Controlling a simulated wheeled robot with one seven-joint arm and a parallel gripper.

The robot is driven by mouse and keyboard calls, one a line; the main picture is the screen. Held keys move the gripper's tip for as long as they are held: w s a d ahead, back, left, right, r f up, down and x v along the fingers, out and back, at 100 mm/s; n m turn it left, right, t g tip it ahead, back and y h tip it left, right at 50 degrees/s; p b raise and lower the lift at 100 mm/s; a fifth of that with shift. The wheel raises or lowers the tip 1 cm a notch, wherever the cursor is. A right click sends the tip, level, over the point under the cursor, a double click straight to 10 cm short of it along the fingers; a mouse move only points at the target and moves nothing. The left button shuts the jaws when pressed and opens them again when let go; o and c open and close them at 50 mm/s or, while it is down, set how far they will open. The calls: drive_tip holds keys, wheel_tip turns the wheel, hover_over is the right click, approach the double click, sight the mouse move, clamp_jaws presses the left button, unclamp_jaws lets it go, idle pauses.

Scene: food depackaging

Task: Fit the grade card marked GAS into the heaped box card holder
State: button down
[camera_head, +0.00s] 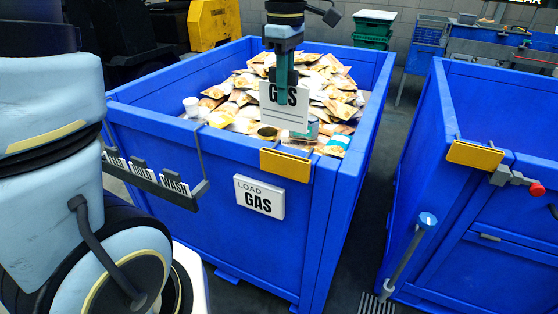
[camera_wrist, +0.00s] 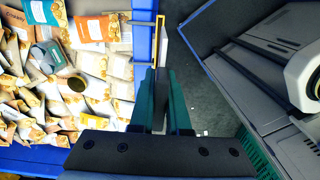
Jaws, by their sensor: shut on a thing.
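The white grade card marked GAS (camera_head: 286,107) is upright, with its lettering facing my head camera. My gripper (camera_head: 287,92) is shut on its upper part, above the front of the heaped box. The yellow card holder (camera_head: 285,164) is on the front rim of the blue heaped box (camera_head: 140,138), below the card in the head view, with a gap between them there. In the wrist view my gripper's teal fingers (camera_wrist: 163,95) point towards the rim. The card (camera_wrist: 164,48) shows nearly edge-on beside the yellow holder (camera_wrist: 157,32). Whether they touch is unclear.
Food packets and cans (camera_head: 235,105) heap the box. A rack with HOLD and WASH cards (camera_head: 160,182) hangs on its front left. A LOAD GAS sign (camera_head: 259,197) is on its front. Another blue box (camera_head: 470,200) with a yellow holder (camera_head: 474,155) stands right, across a floor gap.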

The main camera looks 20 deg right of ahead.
sight(285, 125)
wheel_tip(285, 125, down, 9)
drive_tip(key=p, duration=0.1)
drive_tip(key=shift+d+f, duration=0.15)
drive_tip(key=shift+f, duration=0.05)
drive_tip(key=shift+w, duration=0.1)
drive_tip(key=shift+f, duration=0.55)
drive_tip(key=c, duration=0.9)
unclamp_jaws()
